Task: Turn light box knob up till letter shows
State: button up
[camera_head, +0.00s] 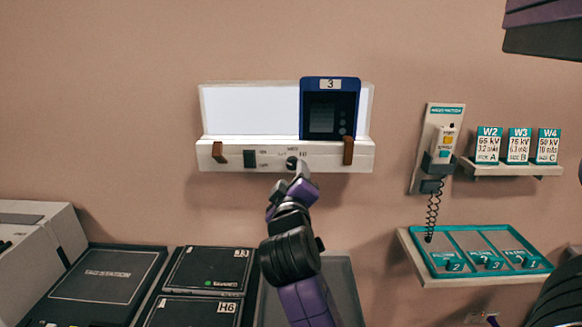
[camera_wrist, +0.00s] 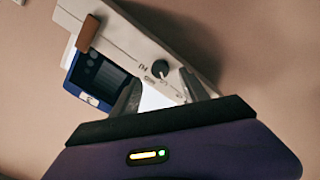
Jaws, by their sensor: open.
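The light box (camera_head: 248,108) is mounted on the wall, with a plain pale panel. A blue-framed film marked 3 (camera_head: 330,84) stands at its right side; its dark picture shows a greyish square and small round marks, and I can read no letter in it. The round dark knob (camera_head: 291,162) is on the lower ledge; it also shows in the wrist view (camera_wrist: 160,68). My gripper (camera_head: 301,170) is at the ledge just by the knob. In the wrist view my open fingers (camera_wrist: 166,94) are spread on either side below the knob, apparently not touching it.
A dark switch (camera_head: 250,158) and brown clips (camera_head: 348,151) sit on the ledge. To the right are a corded handset (camera_head: 442,143), a card shelf (camera_head: 510,169) and a teal tray (camera_head: 435,262). Dark cases (camera_head: 105,273) lie below left. The wall around the box is clear.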

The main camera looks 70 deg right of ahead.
aim_at(293, 166)
jog(key=shift+p+x, duration=0.4)
jog(key=shift+x, duration=2.3)
grip_shut()
